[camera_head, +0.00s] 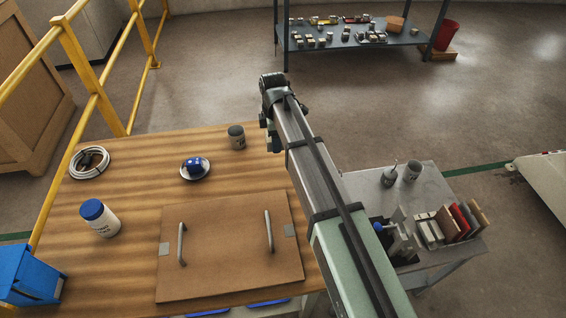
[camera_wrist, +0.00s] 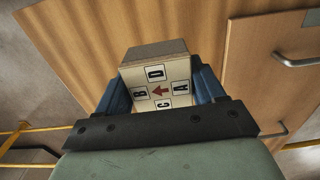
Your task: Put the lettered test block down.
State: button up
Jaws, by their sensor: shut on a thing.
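The lettered test block (camera_wrist: 158,85) is pale with a grey-brown end face. Its face shows letters A, B, C and D on white squares around a red arrow. My gripper (camera_wrist: 158,72) is shut on it, with a blue finger on each side. Behind it in the wrist view is the wooden tabletop (camera_wrist: 80,50); I cannot tell whether the block touches it.
On the wooden table stand a brown board (camera_head: 225,245) with two handles, a white jar with blue lid (camera_head: 100,218), a dark cup (camera_head: 237,137), a blue object on a dish (camera_head: 195,168) and a cable coil (camera_head: 90,162). A side table (camera_head: 350,185) holds tiles and cups.

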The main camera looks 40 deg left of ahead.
jog(key=shift+w+d+f+n, duration=0.4)
jog(key=shift+f+n, duration=0.35)
jog(key=shift+f, duration=0.9)
jog(key=shift+w+d+f+n, duration=0.4)
jog(key=shift+f+n, duration=0.3)
jog(key=shift+f, duration=0.95)
jog(key=shift+w+d+f+n, duration=0.4)
jog(key=shift+f+n, duration=0.35)
jog(key=shift+f, duration=0.9)
jog(key=shift+f, duration=0.1)
jog(key=o, duration=1.3)
jog(key=shift+o, duration=0.2)
notch_tip(320, 180, up, 12)
